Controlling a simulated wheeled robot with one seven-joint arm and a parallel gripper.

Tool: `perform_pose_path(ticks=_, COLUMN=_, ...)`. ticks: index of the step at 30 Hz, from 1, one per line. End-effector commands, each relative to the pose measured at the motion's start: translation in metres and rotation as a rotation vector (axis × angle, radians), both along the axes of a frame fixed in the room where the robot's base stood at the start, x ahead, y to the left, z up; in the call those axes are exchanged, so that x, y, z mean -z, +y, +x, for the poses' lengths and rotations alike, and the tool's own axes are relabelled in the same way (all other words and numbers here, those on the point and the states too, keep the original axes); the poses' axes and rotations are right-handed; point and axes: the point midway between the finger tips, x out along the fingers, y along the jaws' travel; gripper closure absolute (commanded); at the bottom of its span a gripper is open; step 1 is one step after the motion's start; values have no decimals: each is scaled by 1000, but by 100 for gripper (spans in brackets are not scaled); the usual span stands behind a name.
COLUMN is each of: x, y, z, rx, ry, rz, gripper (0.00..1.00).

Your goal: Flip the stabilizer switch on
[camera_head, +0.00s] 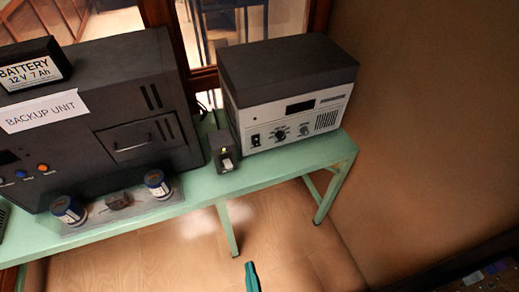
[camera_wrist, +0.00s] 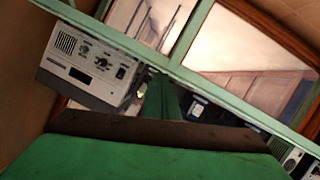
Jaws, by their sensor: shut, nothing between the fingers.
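The stabilizer appears to be the light-fronted box with a dark top (camera_head: 285,88), at the right end of the green bench. Its front has a dark display, knobs, a vent and a small black rocker switch (camera_head: 255,140) at lower left; the switch's position is too small to tell. In the wrist view the box (camera_wrist: 85,65) is at upper left, turned over. My gripper (camera_head: 252,274) shows as a teal tip at the bottom of the head view, below and in front of the bench, apart from the stabilizer. It is shut and empty; its green body fills the lower wrist view.
A small dark box (camera_head: 223,153) with a yellow light and white switch stands left of the stabilizer. A large dark backup unit (camera_head: 120,85) carries a battery (camera_head: 33,66). Blue-and-white cylinders stand in front. Bare wall (camera_head: 430,100) is right; open floor lies before the bench.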

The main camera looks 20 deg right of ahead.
Motion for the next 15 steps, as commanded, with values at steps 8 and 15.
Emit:
perform_pose_path(ticks=8, x=4, y=-47, z=86, rx=-67, ry=80, rz=-296, gripper=100)
perform_pose_path(ticks=15, x=-18, y=-86, z=151, rx=-193, ry=125, rz=-559, gripper=100)
